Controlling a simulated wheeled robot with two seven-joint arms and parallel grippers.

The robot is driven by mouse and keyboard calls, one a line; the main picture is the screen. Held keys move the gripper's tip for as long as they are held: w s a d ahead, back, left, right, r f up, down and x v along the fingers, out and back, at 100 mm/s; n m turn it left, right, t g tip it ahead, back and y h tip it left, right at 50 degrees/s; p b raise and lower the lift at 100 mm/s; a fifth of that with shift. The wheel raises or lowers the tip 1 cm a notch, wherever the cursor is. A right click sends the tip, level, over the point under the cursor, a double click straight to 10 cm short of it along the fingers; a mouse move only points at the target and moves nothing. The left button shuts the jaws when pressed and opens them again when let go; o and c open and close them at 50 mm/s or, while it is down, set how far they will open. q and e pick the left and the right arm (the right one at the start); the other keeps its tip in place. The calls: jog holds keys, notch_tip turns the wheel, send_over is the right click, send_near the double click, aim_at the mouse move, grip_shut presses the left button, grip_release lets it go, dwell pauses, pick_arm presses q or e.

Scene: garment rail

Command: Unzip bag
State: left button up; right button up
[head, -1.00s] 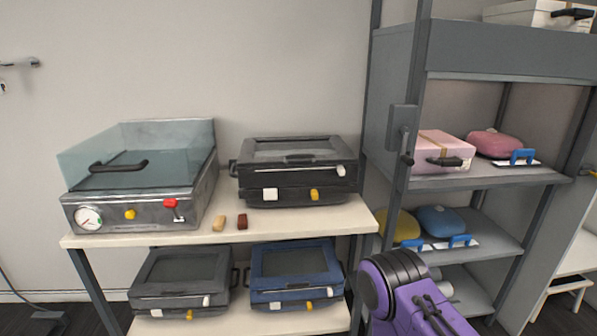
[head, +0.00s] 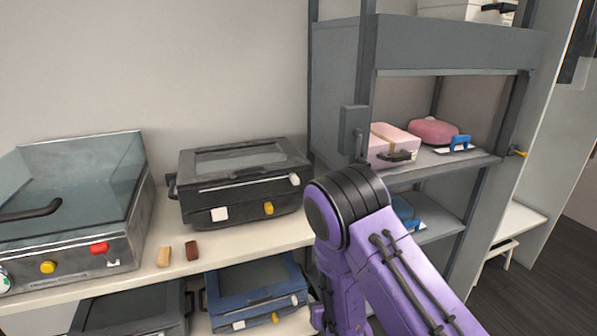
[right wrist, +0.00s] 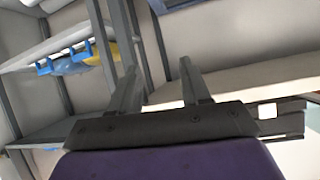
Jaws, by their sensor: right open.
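All three look closed. My right arm reaches up at the right of the table; its gripper is not clear in the head view. In the right wrist view, my right gripper (right wrist: 157,88) is open, with nothing between its fingers. My left gripper is not in view.
A grey rack (head: 445,45) at the right holds a pink box (head: 392,146) and pink pouch (head: 433,131).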

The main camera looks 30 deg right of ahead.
jog(key=w+d+r+n+t+p, duration=0.1)
jog(key=w+d+r+t, duration=0.1)
jog(key=w+r, duration=0.5)
jog(key=w+d+r+t, duration=0.1)
jog(key=w+r+t, duration=0.15)
jog(key=r, duration=0.85)
jog(key=n+t, duration=0.1)
jog(key=t, duration=0.1)
send_near(297, 181)
jog(key=p+x, duration=0.3)
jog(key=x, duration=0.7)
jog(key=shift+w+d, duration=0.1)
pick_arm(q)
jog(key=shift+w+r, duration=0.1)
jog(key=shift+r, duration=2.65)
pick_arm(e)
jog(key=shift+w+d+f+h, duration=0.15)
jog(key=shift+w+h, duration=0.15)
jog(key=shift+w, duration=0.3)
grip_shut()
